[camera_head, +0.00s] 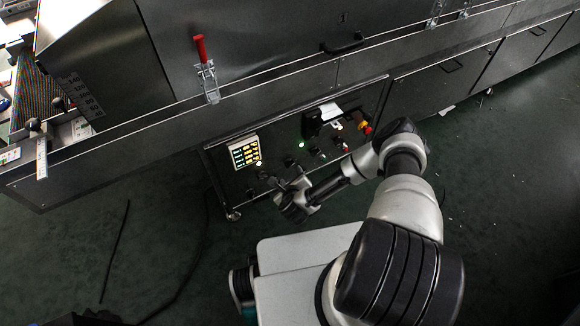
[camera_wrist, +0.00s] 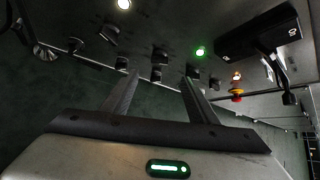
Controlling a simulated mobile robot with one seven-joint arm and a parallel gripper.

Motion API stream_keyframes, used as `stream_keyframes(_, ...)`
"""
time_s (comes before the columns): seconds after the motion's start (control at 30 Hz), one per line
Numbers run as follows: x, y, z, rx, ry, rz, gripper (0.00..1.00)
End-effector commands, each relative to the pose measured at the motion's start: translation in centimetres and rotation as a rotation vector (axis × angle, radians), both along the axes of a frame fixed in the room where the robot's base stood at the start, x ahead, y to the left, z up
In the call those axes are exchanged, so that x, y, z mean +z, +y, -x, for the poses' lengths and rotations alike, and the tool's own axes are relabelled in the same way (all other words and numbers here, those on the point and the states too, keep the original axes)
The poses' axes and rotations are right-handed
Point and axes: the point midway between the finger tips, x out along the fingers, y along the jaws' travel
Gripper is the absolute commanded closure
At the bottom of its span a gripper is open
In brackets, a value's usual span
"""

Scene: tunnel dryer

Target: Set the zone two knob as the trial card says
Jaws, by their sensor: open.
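The control panel shows several dark knobs. In the wrist view one knob (camera_wrist: 160,54) lies ahead of the fingers, with a smaller one (camera_wrist: 156,73) below it between the fingertips. Another knob (camera_wrist: 110,33) is to the upper left. I cannot read labels, so which knob is zone two is unclear. My gripper (camera_wrist: 159,77) is open and empty, pointing at the panel; no contact shows. In the head view my gripper (camera_head: 278,186) is low in front of the panel and hides part of it. No card is readable as the trial card.
A lit display (camera_head: 244,152) is left of the knobs. A green lamp (camera_wrist: 200,51) glows on the panel. A black device with white paper (camera_head: 331,113) and a red-and-yellow button (camera_head: 364,127) are to the right. A red-handled clamp (camera_head: 205,70) stands above.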

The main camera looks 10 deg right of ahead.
Motion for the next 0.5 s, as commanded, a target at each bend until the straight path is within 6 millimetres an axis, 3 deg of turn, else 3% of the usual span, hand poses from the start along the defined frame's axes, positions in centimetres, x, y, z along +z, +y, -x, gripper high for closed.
stream_keyframes(0.1, -2.1, -0.3, -2.2, 0.0, -0.002, 0.002, 0.46)
stream_keyframes(0.5, -6.9, -1.2, -8.4, 0.001, 0.0, 0.002, 0.46)
